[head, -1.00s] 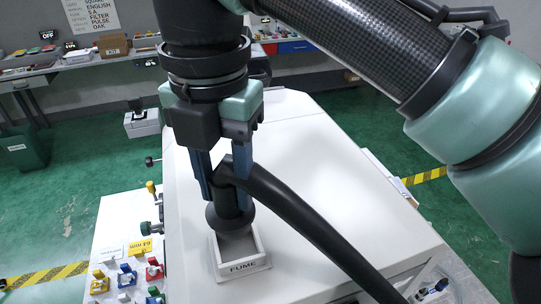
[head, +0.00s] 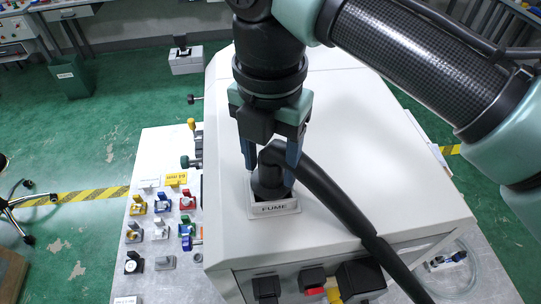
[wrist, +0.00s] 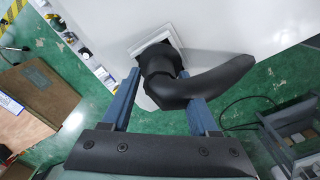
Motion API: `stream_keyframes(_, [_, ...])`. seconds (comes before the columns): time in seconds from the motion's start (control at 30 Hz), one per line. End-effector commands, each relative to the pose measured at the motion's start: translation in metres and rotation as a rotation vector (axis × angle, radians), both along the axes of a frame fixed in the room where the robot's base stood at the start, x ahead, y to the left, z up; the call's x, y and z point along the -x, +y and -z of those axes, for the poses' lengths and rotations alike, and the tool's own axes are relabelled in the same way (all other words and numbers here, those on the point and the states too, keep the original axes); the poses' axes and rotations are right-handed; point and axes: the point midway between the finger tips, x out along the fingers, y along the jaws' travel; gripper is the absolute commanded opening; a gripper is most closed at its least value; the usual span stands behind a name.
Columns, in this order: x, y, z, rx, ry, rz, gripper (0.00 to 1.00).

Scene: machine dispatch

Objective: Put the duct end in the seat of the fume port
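The black duct end (head: 268,178) stands upright within the white square seat of the fume port (head: 274,210), labelled FUME, on top of the white machine. Its wide lower rim is mostly down inside the seat frame. My gripper (head: 270,160) is above the seat, its blue fingers on either side of the duct's elbow, with small gaps showing, so it looks open. The wrist view shows the duct elbow (wrist: 163,82) between the fingers (wrist: 160,75) and the seat's white frame (wrist: 153,42) beyond. The exact depth of the rim in the seat is hidden.
The black hose (head: 335,205) runs from the elbow over the machine top (head: 345,130) and down its front right edge. A panel of coloured parts (head: 160,225) lies at the left. Dark blocks (head: 312,278) stand along the machine's front. The machine top behind the seat is clear.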

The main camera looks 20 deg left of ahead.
Motion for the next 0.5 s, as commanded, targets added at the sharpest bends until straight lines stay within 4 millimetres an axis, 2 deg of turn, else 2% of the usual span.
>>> stream_keyframes(0.33, [0.0,0.0,-0.001,0.0,-0.001,0.0,0.72])
stream_keyframes(0.5, [-0.001,0.001,-0.013,-0.001,-0.004,0.002,0.72])
